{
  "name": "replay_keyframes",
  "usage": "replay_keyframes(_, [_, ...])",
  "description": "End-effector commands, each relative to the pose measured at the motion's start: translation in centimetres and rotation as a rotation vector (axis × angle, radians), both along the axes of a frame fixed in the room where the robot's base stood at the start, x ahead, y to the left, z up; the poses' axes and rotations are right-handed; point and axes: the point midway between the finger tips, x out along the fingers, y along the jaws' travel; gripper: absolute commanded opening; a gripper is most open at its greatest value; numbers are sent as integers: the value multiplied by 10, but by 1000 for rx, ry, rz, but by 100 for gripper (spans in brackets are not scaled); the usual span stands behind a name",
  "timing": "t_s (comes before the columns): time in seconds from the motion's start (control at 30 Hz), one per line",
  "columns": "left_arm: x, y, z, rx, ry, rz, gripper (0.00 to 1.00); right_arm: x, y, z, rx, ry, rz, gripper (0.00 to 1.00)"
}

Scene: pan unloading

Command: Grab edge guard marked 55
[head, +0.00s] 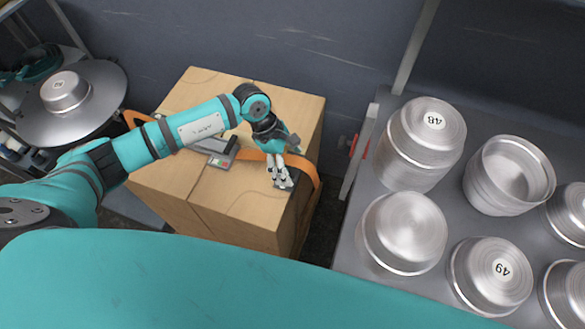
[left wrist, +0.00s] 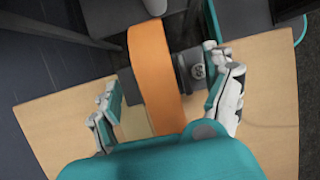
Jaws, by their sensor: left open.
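The edge guard (left wrist: 190,70) is a dark piece at the box edge under the orange strap (left wrist: 153,75). In the head view a dark part of the guard (head: 296,181) shows beside my left gripper (head: 280,178), at the right edge of the cardboard box (head: 235,205). My left gripper (left wrist: 163,75) is open, with its fingers on either side of the strap and guard. Contact is not clear. My right gripper is not in view.
Several metal pans stand on the grey table (head: 350,240) at right, including one marked 48 (head: 425,140) and one marked 49 (head: 490,275). A round metal plate (head: 95,118) stands at far left.

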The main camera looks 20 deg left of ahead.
Motion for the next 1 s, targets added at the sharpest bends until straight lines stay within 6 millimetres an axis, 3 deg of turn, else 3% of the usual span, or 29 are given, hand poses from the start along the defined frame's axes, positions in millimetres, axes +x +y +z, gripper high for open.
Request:
replay_keyframes(0.13, [0,-4,-11,0,0,1,85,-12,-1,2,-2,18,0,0])
replay_keyframes(0.37, [0,-4,-12,1,-1,0,83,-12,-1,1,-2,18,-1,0])
replay_keyframes(0.83, [0,-4,-12,1,0,0,22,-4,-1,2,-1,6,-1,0])
replay_keyframes(1.0, [-1,-4,-12,2,0,1,22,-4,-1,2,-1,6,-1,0])
